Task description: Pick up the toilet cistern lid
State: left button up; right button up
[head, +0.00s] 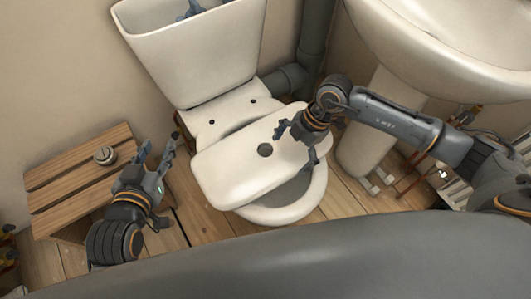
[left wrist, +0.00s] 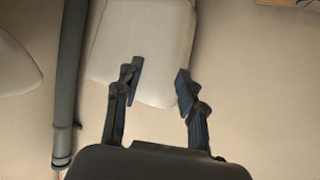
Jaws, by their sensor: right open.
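The toilet cistern lid (head: 225,168) is a white slab with rounded corners and a round dark hole. In the head view it lies slantwise over the toilet bowl, covering part of it; I cannot tell whether it rests on the bowl. My right gripper (head: 297,146) is open over the lid's right end, its fingers spread; contact is unclear. My left gripper (head: 157,150) is open and empty, left of the lid and apart from it. In the left wrist view its open fingers (left wrist: 160,78) show in front of a white surface, probably the cistern.
The white cistern (head: 195,55) stands uncovered at the back, blue-grey fittings inside. A slatted wooden stool (head: 70,180) with a small round metal part (head: 105,155) is at left. A washbasin (head: 450,60) on a pedestal (head: 365,145) and a grey pipe (head: 314,40) crowd the right.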

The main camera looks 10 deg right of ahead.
aim_at(277, 166)
jog(key=shift+x, duration=1.05)
jog(key=b+x, duration=0.1)
jog(key=x, duration=0.1)
jog(key=b+x, duration=0.1)
jog(key=x, duration=0.1)
jog(key=shift+s+a+f, duration=0.1)
jog(key=shift+s+a, duration=0.15)
jog(key=shift+a, duration=0.15)
pick_arm(q)
notch_tip(277, 166, up, 12)
jog(key=w+d+t+h, duration=0.1)
jog(key=d+t+h, duration=0.1)
jog(key=t, duration=0.5)
jog(key=shift+w+f, duration=0.15)
jog(key=shift+w, duration=0.25)
pick_arm(e)
jog(key=shift+c, duration=0.2)
jog(key=c, duration=1.8)
jog(key=shift+w+a, duration=0.1)
jog(key=shift+w, duration=0.05)
